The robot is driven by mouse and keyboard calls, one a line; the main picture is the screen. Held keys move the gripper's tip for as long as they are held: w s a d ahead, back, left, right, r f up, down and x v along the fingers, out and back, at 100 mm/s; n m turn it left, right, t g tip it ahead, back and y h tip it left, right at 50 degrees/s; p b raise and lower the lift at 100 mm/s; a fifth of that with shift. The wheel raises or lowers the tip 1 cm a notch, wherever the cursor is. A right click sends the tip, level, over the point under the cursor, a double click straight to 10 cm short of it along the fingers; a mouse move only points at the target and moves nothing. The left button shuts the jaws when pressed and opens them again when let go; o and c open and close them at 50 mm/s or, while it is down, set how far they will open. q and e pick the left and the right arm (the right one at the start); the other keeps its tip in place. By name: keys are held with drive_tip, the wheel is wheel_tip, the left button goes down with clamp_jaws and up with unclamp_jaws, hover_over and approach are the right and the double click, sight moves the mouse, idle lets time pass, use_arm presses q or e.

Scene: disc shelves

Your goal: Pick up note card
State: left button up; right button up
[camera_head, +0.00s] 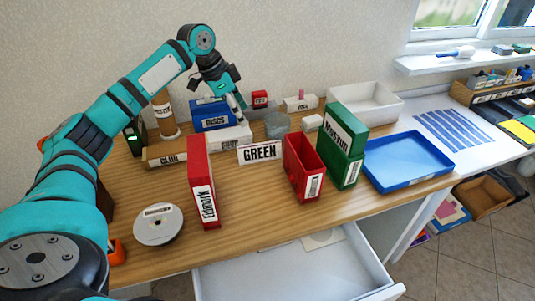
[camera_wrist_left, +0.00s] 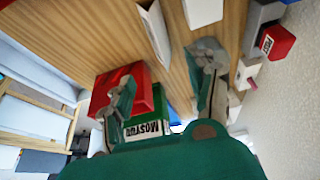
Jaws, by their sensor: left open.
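A white card with the black word GREEN (camera_head: 260,152) stands upright near the middle of the wooden table, between two red boxes. A white upright card (camera_wrist_left: 155,32), which looks like the same one, shows at the top of the left wrist view. My left gripper (camera_head: 241,105) is over the back of the table, above and behind the card, near a white box. In the left wrist view my left gripper (camera_wrist_left: 165,88) has its two fingers spread, with nothing held between them. My right gripper is not in view.
A red box (camera_head: 204,185) and an open red box (camera_head: 305,168) flank the card. A disc stack (camera_head: 158,224) is front left. An open drawer (camera_head: 300,272) juts out below.

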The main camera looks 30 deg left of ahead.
use_arm(q)
approach(259, 147)
drive_tip(key=x, duration=0.5)
drive_tip(key=shift+w+a+r, duration=0.1)
drive_tip(key=shift+w+a, duration=0.05)
drive_tip(key=shift+w, duration=0.25)
drive_tip(key=shift+s+p+x, duration=0.1)
drive_tip(key=shift+p+x, duration=0.2)
drive_tip(key=shift+x, duration=1.1)
drive_tip(key=shift+s+p+x, duration=0.15)
drive_tip(key=shift+p+x, duration=0.15)
drive_tip(key=shift+x, duration=1.1)
drive_tip(key=shift+a, duration=0.1)
drive_tip(key=c, duration=0.8)
